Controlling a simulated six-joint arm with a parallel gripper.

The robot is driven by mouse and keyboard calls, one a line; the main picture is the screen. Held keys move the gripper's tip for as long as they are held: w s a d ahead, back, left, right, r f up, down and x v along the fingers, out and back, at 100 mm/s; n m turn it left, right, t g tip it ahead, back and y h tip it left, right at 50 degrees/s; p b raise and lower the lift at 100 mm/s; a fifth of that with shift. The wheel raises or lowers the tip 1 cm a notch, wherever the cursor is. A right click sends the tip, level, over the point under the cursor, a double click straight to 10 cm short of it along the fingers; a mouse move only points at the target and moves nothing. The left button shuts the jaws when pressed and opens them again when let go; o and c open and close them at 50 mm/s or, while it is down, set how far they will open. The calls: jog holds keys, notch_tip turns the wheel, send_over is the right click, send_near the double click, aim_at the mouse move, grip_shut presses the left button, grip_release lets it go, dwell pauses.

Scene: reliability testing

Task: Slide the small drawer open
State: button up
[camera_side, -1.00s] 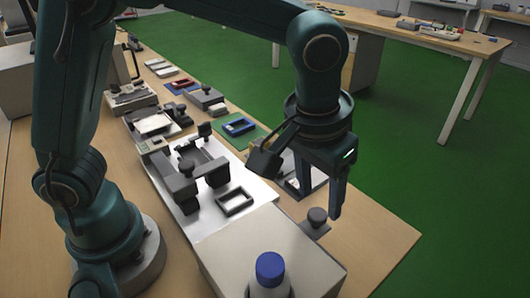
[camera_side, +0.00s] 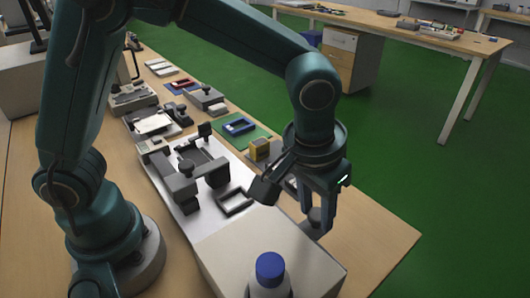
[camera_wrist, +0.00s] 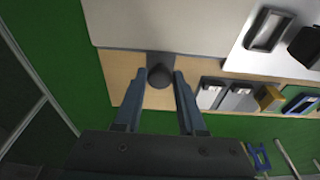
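A pale box (camera_side: 255,245) stands at the front end of the bench; it also fills the top of the wrist view (camera_wrist: 165,22). A dark round knob (camera_wrist: 160,75) on a dark flat piece (camera_wrist: 160,58) sits beside the box's edge. I cannot tell whether this is the drawer's handle; no drawer opening shows. My gripper (camera_wrist: 160,74) is open, one finger on each side of the knob, with small gaps showing. In the side view my gripper (camera_side: 316,222) points down at the knob (camera_side: 316,214), which is partly hidden by the fingers.
A bottle with a blue cap (camera_side: 270,268) stands at the near side of the box. A white plate (camera_side: 205,222) with dark fixtures (camera_side: 190,180) and a dark frame (camera_side: 235,201) lies behind it. A yellow block (camera_side: 259,148) is beyond my gripper. Bare bench top (camera_side: 375,240) lies to the right.

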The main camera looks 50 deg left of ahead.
jog(key=w, duration=1.1)
dwell(0.4)
jog(key=shift+w, duration=0.1)
jog(key=o, duration=0.7)
notch_tip(320, 180, up, 5)
jog(key=shift+r, duration=0.1)
dwell(0.4)
